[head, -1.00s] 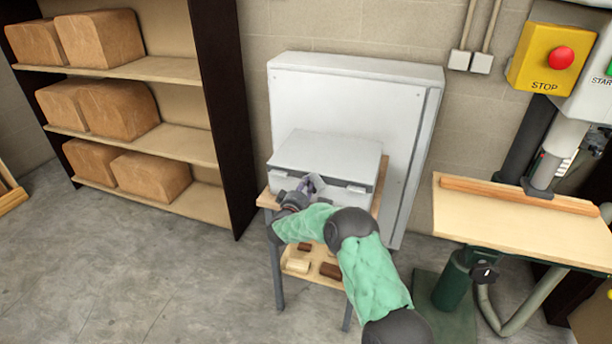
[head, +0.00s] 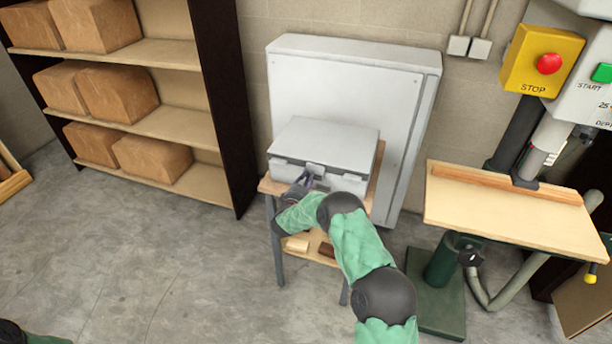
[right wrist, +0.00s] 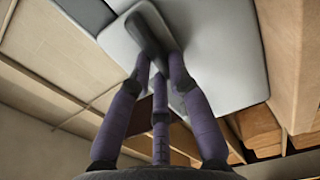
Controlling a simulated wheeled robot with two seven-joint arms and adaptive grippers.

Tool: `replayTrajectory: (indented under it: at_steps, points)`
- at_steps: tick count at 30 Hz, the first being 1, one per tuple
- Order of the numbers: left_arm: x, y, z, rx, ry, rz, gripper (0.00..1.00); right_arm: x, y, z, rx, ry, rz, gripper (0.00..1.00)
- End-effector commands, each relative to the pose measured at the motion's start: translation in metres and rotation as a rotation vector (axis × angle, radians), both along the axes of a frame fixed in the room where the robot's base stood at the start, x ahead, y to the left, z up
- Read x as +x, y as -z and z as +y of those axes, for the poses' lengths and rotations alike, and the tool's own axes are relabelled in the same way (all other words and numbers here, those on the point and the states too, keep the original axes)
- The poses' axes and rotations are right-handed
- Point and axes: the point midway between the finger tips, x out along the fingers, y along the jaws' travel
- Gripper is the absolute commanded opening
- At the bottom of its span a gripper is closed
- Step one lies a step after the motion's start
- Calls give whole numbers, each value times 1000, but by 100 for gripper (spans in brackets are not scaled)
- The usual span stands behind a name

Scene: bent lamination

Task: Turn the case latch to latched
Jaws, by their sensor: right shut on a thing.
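The pale grey case (head: 325,143) sits closed on a small wooden stand. A grey latch piece (head: 315,168) shows at the middle of its front edge, between two smaller fittings. My right gripper (head: 303,182) is at the case front, just below and left of that piece, partly hidden by my own arm. In the right wrist view, my right gripper's purple fingers (right wrist: 160,75) are shut on the grey latch piece (right wrist: 148,32), against the pale case surface (right wrist: 215,50). Its exact angle is hard to tell. My left gripper is out of view.
The stand (head: 266,187) holds small blocks on its lower shelf. A tall grey cabinet (head: 410,100) is close behind the case. A shelf of brown blocks (head: 160,160) stands left and a machine table (head: 500,205) right. The floor (head: 150,270) at the left is clear.

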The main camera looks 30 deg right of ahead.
Motion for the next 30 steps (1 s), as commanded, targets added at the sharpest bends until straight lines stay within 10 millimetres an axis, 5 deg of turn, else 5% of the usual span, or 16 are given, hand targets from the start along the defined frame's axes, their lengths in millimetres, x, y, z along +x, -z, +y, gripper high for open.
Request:
replayTrajectory:
  at_steps: [22, 23, 24, 30]
  points:
    - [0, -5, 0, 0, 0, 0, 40, -1, 3, 0, -55, -2, 69, 0]
    - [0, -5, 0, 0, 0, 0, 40, -1, 3, 0, -54, -2, 68, 28]
    - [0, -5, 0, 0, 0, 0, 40, -2, 3, 0, -54, -2, 68, 39]
    - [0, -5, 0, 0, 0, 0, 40, -1, 3, -1, -54, -1, 67, 44]
